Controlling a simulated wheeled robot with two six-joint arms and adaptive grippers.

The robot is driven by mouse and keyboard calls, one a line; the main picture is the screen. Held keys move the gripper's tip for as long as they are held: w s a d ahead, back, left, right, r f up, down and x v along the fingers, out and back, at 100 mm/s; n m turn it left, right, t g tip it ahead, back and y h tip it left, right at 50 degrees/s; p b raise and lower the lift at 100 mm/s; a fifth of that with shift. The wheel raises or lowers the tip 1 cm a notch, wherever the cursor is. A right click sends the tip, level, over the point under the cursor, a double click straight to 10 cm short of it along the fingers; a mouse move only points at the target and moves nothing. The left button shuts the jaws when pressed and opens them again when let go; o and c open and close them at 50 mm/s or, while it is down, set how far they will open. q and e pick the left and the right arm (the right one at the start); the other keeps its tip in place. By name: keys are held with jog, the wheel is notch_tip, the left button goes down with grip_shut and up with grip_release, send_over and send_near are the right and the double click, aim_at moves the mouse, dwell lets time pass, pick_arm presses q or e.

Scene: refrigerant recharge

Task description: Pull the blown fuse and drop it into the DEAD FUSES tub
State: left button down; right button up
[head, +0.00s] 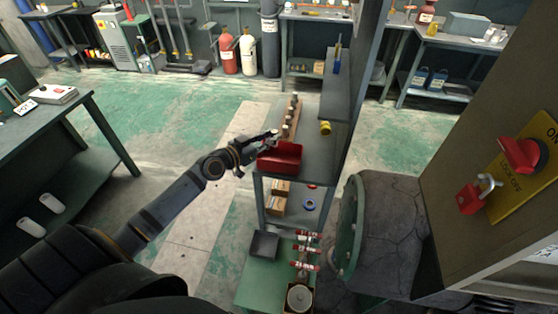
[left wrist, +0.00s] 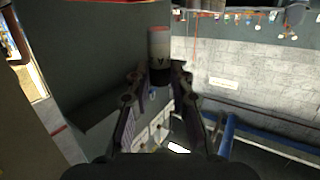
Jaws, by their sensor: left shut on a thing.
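My left gripper (head: 268,142) is beside the back left rim of a red tub (head: 281,158) on the narrow shelf unit. No lettering on the tub is readable, so I cannot tell if it is the DEAD FUSES tub. In the left wrist view the gripper (left wrist: 158,76) is shut on a fuse (left wrist: 159,52), a short cylinder with a red band, a pale body and a dark lower end. I cannot tell from its look whether it is blown. My right gripper is not in view.
A wooden strip with several upright cylinders (head: 291,115) stands behind the tub. A yellow cylinder (head: 325,128) lies to its right. Below, a green surface holds a dark tray (head: 264,245) and several red and white cylinders (head: 305,251). A red padlock (head: 470,198) hangs at the right.

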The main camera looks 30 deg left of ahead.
pick_arm(q)
notch_tip(320, 180, down, 5)
jog(key=b, duration=0.4)
jog(key=shift+f, duration=0.15)
jog(key=c, duration=1.1)
grip_release()
jog(key=shift+s+a, duration=0.1)
jog(key=shift+s, duration=0.25)
jog(key=v, duration=0.6)
jog(key=shift+s, duration=0.35)
